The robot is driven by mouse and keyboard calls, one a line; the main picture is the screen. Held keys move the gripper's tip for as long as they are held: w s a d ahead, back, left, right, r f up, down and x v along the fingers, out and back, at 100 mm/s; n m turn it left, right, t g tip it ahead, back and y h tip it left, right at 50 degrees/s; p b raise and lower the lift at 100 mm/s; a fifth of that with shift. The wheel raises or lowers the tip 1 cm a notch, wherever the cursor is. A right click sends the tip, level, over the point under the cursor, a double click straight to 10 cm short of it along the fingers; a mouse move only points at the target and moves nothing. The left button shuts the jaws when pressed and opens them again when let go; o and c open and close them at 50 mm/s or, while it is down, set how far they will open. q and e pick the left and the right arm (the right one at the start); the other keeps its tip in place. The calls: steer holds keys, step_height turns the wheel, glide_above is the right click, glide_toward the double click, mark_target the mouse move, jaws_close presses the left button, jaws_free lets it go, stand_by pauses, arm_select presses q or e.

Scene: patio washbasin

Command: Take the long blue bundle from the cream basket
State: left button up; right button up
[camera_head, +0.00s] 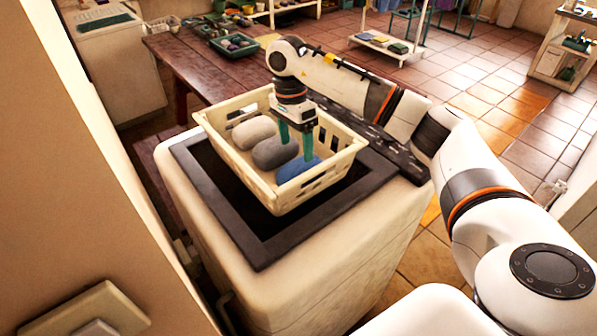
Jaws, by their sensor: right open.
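The cream basket (231,110) stands on the dark square top of a pale cabinet. Inside it lie a light grey bundle (254,132), a darker grey bundle (275,153) and the long blue bundle (297,170), which is nearest the basket's right front side. My right gripper (296,154) points down into the basket with its green fingers apart. One finger is at the far edge of the blue bundle and the other is at its right end. I cannot tell whether they touch it. Part of the blue bundle is hidden by the basket wall. My left gripper does not show.
The dark cabinet top (246,240) has a bare rim around the basket. A wooden table (190,72) with trays stands behind. A tan wall (70,190) is close on the left. The tiled floor to the right is open, with a low white shelf (385,45) farther back.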

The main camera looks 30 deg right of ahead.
mark_target(298, 163)
steer(key=shift+s+d+f+p, duration=0.1)
steer(key=shift+s+f+p, duration=0.1)
steer(key=shift+f, duration=0.35)
steer(key=shift+s+d+f+p, duration=0.1)
steer(key=shift+s+f+p, duration=0.05)
steer(key=shift+f, duration=0.35)
steer(key=shift+a+f, duration=0.1)
steer(key=shift+f, duration=0.45)
steer(key=f+p, duration=0.1)
steer(key=f, duration=0.1)
steer(key=s+f+p, duration=0.1)
steer(key=f+p, duration=0.1)
steer(key=shift+a+f, duration=0.1)
steer(key=shift+f, duration=0.35)
steer(key=shift+w, duration=0.15)
steer(key=c, duration=0.8)
